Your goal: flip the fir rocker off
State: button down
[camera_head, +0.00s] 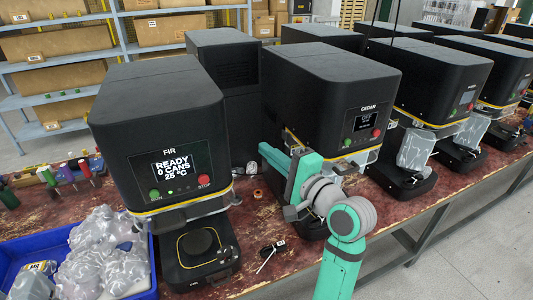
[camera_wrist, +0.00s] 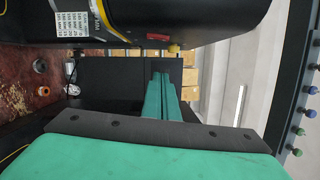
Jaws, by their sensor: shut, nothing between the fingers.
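The FIR machine (camera_head: 160,130) is a black seamer at the left. Its lit screen (camera_head: 172,167) reads READY, 0 CANS, 25 °C. A green button (camera_head: 154,194) and a red STOP button (camera_head: 204,180) sit below the screen.
A blue bin (camera_head: 140,294) of wrapped parts stands front left. Tools (camera_head: 65,172) stand behind it. A small black item with a white tie (camera_head: 271,250) lies on the reddish bench (camera_head: 255,270). More black machines line the bench to the right.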

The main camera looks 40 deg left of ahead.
jog(key=s+a, duration=0.1)
jog(key=a, duration=0.7)
jog(key=shift+s+a+r, duration=0.3)
jog(key=shift+s+r, duration=0.05)
jog(key=shift+s, duration=0.05)
jog(key=shift+a, duration=0.1)
